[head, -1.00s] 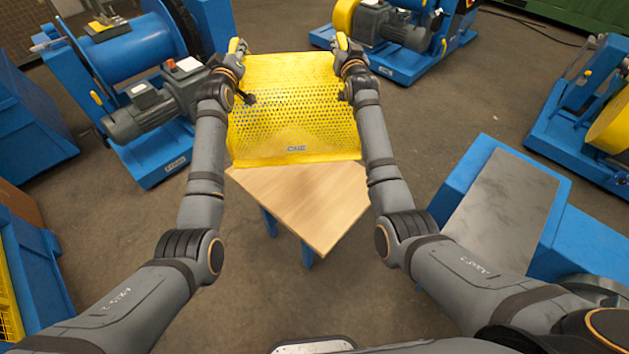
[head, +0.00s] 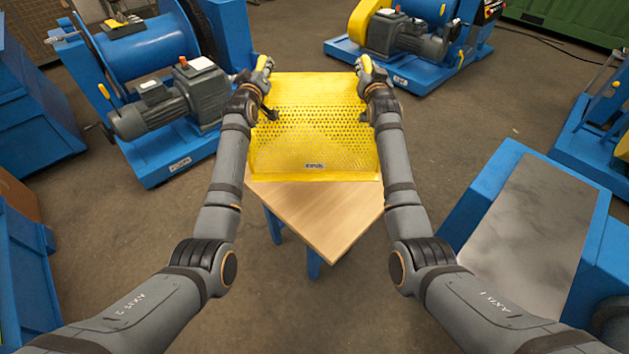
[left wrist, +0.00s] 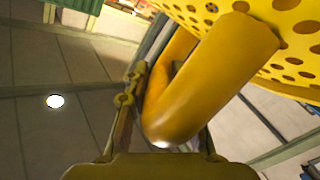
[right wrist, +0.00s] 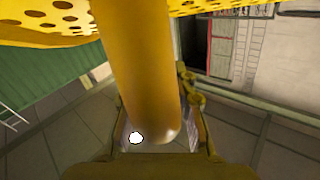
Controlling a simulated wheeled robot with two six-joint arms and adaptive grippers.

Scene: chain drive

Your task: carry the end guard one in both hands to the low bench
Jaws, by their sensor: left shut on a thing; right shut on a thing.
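The end guard one (head: 315,150) is a yellow perforated sheet guard with a small label, held out in front of me between both arms. My left gripper (head: 264,66) is shut on the yellow handle at its left side; that handle (left wrist: 205,85) fills the middle of the left wrist view. My right gripper (head: 364,66) is shut on the handle at its right side, also seen in the right wrist view (right wrist: 140,80). The low bench (head: 320,215) has a wooden top and blue legs. The guard hides the bench's far part; I cannot tell whether they touch.
A blue drum machine with a grey motor (head: 185,105) stands close on the left. Another blue base with a yellow guard and motor (head: 405,40) is at the back. A blue stand with a grey top (head: 535,220) is at the right. Floor around the bench is clear.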

